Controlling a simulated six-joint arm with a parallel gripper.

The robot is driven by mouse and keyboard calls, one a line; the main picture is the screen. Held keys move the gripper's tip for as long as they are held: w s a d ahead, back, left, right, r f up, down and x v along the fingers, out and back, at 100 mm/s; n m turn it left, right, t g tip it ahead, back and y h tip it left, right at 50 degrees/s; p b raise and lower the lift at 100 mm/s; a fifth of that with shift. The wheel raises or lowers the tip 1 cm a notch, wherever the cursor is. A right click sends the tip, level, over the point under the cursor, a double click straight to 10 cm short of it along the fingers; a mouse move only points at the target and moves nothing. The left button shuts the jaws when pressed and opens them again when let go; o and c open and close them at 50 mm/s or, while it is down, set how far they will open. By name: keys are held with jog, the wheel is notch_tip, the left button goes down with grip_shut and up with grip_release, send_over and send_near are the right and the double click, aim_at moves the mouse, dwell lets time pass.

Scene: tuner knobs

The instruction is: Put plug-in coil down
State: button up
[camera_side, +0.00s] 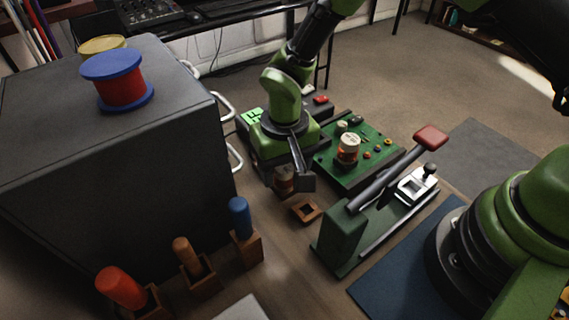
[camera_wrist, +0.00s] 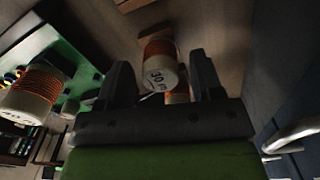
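A plug-in coil with copper winding and a white end marked "30 m" shows between my fingers in the wrist view (camera_wrist: 160,66). In the side view this coil (camera_side: 285,180) is partly shadowed under my gripper (camera_side: 297,178). My gripper (camera_wrist: 162,75) points down, fingers apart, with a gap at the coil's right side; I cannot tell if either finger touches it. Part of another orange and white piece shows behind the coil. A small wooden square with a dark opening (camera_side: 305,210) lies on the table just right of and below the gripper.
A green board (camera_side: 350,170) carries another coil (camera_side: 348,148) and small knobs. A telegraph-like lever with red handle (camera_side: 430,137) stands right. A grey cabinet (camera_side: 110,150) with handles is left. Wooden holders with red, brown and blue handles (camera_side: 240,215) stand in front.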

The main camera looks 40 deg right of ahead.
notch_tip(320, 180, up, 13)
jog(key=shift+r, duration=0.15)
dwell(0.4)
notch_tip(320, 180, up, 5)
jog(key=t, duration=0.1)
send_over(285, 167)
jog(key=s+d, duration=0.1)
jog(key=d, duration=0.2)
jog(key=s+d+r+m+t+y, duration=0.1)
jog(key=s+d+r+t+y, duration=0.15)
jog(key=s+d+r, duration=0.55)
jog(key=s+d+r+t, duration=0.1)
jog(key=s+t, duration=0.2)
jog(key=s, duration=0.4)
jog(key=shift+s+d+m+t, duration=0.3)
jog(key=shift+d+m+t, duration=0.05)
jog(key=shift+m, duration=0.05)
jog(key=shift+h, duration=0.25)
